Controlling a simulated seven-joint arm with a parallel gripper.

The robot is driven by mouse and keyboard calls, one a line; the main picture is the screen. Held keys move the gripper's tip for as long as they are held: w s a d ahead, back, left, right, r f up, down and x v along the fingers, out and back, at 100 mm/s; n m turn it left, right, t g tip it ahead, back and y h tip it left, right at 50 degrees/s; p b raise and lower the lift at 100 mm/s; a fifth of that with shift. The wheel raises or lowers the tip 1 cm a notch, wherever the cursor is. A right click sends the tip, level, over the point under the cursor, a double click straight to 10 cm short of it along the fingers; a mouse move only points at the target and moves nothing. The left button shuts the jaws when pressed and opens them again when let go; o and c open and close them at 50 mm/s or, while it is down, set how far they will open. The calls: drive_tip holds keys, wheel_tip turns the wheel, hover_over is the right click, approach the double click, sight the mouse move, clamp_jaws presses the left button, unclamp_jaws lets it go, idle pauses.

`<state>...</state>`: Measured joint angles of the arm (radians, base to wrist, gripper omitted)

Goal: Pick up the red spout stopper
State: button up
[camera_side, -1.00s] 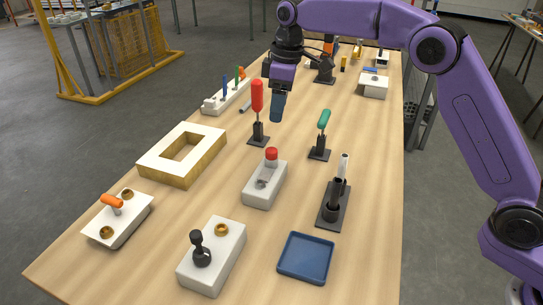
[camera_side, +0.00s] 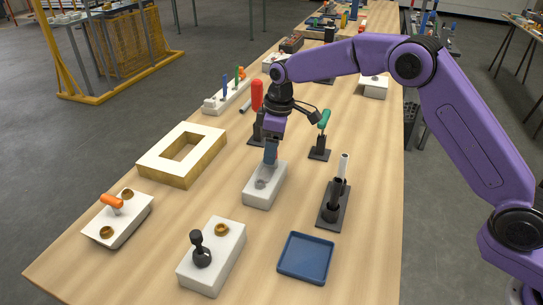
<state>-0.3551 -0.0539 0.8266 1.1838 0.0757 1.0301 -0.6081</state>
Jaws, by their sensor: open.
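The red spout stopper is hidden in the side view behind the fingers of my gripper. The white block (camera_side: 262,195) that bears it shows, with a small grey metal part (camera_side: 261,183) on its top. My gripper (camera_side: 270,163) points down at the far end of this block, with its fingertips at the stopper's place. The jaws are open. I cannot tell whether the fingers touch the stopper.
A red-handled tool (camera_side: 257,95) and a green-handled tool (camera_side: 324,119) stand upright close behind my gripper. A black stand with a white tube (camera_side: 343,168) is at the right. A blue tray (camera_side: 306,257) lies in front. A white-topped frame (camera_side: 152,165) is at the left.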

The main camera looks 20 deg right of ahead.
drive_tip(key=shift+f, duration=0.1)
clamp_jaws()
idle(0.3)
drive_tip(key=shift+r, duration=0.65)
wheel_tip(320, 180, up, 2)
drive_tip(key=shift+r, duration=0.1)
drive_tip(key=s+d+r, duration=0.2)
drive_tip(key=s+r, duration=0.4)
drive_tip(key=r, duration=0.1)
drive_tip(key=s+d+r, duration=0.3)
drive_tip(key=s+r, duration=0.3)
drive_tip(key=r, duration=0.1)
drive_tip(key=shift+s+d+r, duration=0.3)
drive_tip(key=shift+s+d, duration=0.05)
drive_tip(key=shift+s, duration=0.05)
